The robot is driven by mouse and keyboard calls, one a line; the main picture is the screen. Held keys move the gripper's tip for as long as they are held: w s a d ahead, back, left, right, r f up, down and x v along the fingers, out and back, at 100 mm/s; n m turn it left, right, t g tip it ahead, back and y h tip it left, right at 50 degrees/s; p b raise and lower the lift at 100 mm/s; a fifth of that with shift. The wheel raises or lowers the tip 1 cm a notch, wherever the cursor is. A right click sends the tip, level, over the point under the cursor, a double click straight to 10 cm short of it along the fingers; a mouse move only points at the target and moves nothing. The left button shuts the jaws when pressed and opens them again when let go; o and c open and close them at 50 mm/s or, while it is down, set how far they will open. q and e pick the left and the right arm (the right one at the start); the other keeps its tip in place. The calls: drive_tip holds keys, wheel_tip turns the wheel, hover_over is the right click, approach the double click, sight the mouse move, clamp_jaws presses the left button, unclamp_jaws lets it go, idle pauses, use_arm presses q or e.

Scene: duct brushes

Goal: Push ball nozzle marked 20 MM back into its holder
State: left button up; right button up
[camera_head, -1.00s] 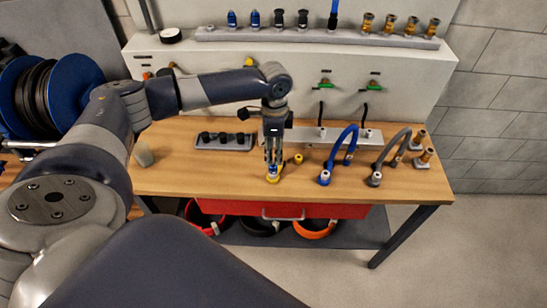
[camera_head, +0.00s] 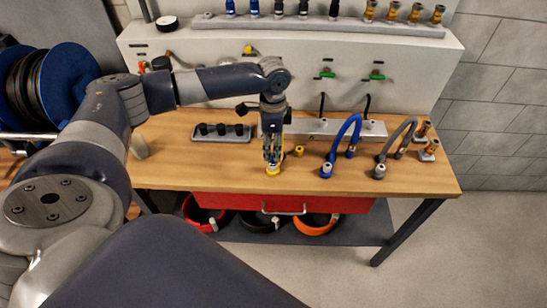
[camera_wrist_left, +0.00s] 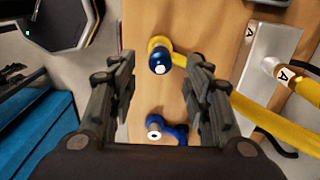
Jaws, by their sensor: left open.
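My left gripper (camera_head: 272,157) points down over the front middle of the wooden workbench (camera_head: 220,176). Its jaws are open (camera_wrist_left: 163,95) in the left wrist view, with a gap between the fingers. A yellow piece with a dark blue round end (camera_wrist_left: 158,60) shows between and beyond the fingertips. Yellow also shows just below the gripper (camera_head: 273,170) in the head view. A blue piece with a white-ringed end (camera_wrist_left: 165,130) lies nearer in the wrist view. I cannot read a 20 MM mark, so I cannot tell which piece is the ball nozzle. My right gripper is not in view.
A long rail (camera_head: 320,24) at the back holds several blue, dark and brass nozzles. A blue hose (camera_head: 342,140) and a grey hose (camera_head: 396,142) arch right of the gripper. A small yellow piece (camera_head: 299,151) stands close by. A dark-knobbed block (camera_head: 221,132) sits left.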

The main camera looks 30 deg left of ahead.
use_arm(q)
wheel_tip(320, 180, down, 2)
drive_tip(key=shift+b, duration=0.55)
drive_tip(key=shift+f, duration=1.65)
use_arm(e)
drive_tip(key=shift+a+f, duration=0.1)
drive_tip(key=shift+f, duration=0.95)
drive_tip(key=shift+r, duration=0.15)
use_arm(q)
drive_tip(key=shift+p, duration=0.6)
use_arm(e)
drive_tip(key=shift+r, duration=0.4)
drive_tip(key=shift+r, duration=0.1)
use_arm(q)
drive_tip(key=shift+p, duration=0.5)
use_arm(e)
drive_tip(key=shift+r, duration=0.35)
